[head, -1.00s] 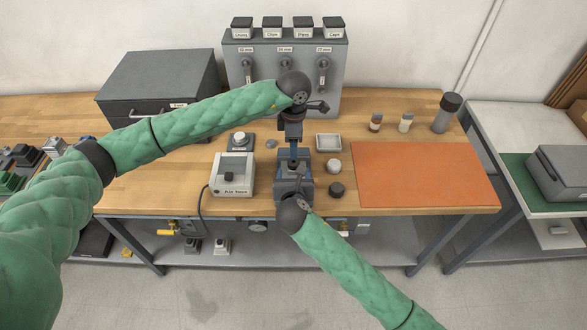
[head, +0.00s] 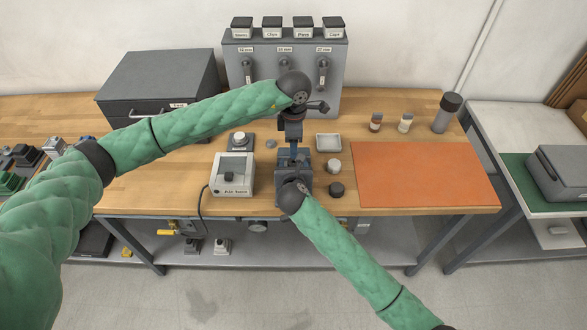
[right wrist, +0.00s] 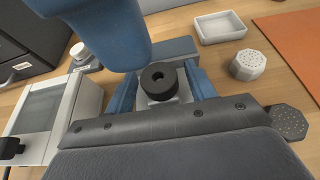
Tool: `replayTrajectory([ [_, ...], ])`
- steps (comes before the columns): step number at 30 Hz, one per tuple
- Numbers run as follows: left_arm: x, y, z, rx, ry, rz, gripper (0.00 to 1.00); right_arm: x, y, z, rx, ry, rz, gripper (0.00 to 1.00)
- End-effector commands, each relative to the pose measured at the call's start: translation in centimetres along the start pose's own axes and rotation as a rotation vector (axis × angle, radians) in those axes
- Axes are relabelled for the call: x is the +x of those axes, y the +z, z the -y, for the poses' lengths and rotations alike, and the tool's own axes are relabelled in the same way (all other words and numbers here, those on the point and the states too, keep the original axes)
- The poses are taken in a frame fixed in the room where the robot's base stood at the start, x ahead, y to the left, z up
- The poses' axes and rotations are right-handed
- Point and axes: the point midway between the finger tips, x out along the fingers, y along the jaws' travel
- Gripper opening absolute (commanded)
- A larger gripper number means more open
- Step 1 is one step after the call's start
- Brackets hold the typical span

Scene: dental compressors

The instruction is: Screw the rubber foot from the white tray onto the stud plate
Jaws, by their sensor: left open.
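A black round rubber foot (right wrist: 159,80) with a centre hole sits on the pale stud plate (right wrist: 178,98), at the blue-grey vise (head: 284,194). The white tray (head: 328,142) is empty; it also shows in the right wrist view (right wrist: 220,28). My right gripper (right wrist: 160,82) has its blue fingers on either side of the foot, with small gaps that look clear. In the head view, my right wrist hides the foot. My left gripper (head: 292,154) hangs open above the rear of the vise; its blue end fills the upper left of the right wrist view.
A grey-white device (head: 233,175) with a cable stands left of the vise. A pale knob-like part (head: 333,166) and a dark one (head: 336,189) stand to its right. An orange mat (head: 425,175) lies bare farther right. A grey panel (head: 285,75) stands behind.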

Motion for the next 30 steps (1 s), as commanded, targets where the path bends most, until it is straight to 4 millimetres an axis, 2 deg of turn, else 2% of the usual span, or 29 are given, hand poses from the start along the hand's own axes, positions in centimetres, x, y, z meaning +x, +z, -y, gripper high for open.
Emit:
replayTrajectory([
  [1,0.0,0.0,0.0,0.0,0.0,0.0,0.53,-0.01,0.0,0.0,0.0,0.0,0.0,0.44],
  [8,0.0,0.0,0.0,0.0,0.0,0.0,0.53,-0.02,0.01,0.0,0.0,0.0,0.0,0.0],
  [13,0.0,0.02,0.0,-0.017,0.0,0.0,0.53,-0.02,0.0,0.0,0.0,0.0,0.0,0.0],
  [17,0.01,0.07,0.01,-0.1,0.0,0.001,0.53,-0.02,0.0,-0.01,0.0,0.0,0.0,0.0],
  [30,-0.05,0.3,0.03,-0.717,0.002,0.003,0.53,-0.03,0.01,-0.01,0.0,0.0,0.0,0.0],
])
